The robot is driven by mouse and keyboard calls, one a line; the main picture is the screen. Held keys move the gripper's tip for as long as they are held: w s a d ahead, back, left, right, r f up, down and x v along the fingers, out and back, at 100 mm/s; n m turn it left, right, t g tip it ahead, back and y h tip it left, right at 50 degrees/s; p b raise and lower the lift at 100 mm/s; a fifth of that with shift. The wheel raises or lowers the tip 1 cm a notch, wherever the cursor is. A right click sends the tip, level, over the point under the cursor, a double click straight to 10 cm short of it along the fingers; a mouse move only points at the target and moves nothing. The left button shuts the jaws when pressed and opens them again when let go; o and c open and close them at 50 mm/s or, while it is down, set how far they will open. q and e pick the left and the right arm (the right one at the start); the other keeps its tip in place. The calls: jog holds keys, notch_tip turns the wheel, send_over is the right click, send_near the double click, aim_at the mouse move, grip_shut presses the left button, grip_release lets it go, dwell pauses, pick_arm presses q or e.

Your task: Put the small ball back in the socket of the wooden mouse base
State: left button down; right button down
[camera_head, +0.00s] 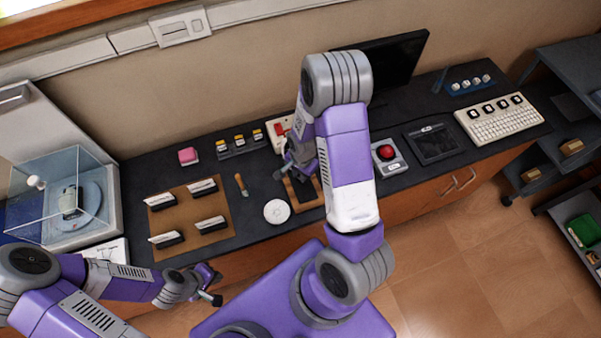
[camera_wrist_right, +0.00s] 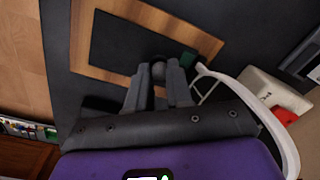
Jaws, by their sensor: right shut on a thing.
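My right gripper (camera_wrist_right: 158,80) points down at the dark counter, shut on a small grey ball (camera_wrist_right: 158,70) that shows between its fingertips. The fingertips are over a wood-rimmed tray with a dark inside (camera_wrist_right: 112,62); the tray also shows in the head view (camera_head: 310,203), partly behind my right arm. In the head view my right gripper (camera_head: 287,172) is small and its fingertips are unclear. I cannot make out the wooden mouse base or its socket. My left gripper (camera_head: 212,288) is open and empty near the counter's front edge.
A white curved handle or cable (camera_wrist_right: 275,115) and a dark green piece (camera_wrist_right: 189,61) are close to the right fingers. A white round disc (camera_head: 277,211), a wooden-handled tool (camera_head: 241,185) and a red-button box (camera_head: 388,157) are nearby on the counter.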

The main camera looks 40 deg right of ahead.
jog(key=shift+f, duration=0.2)
dwell(0.4)
jog(key=c, duration=0.5)
grip_release()
jog(key=shift+c, duration=0.2)
jog(key=shift+r, duration=0.1)
jog(key=shift+r+p, duration=2.75)
jog(key=shift+r, duration=0.75)
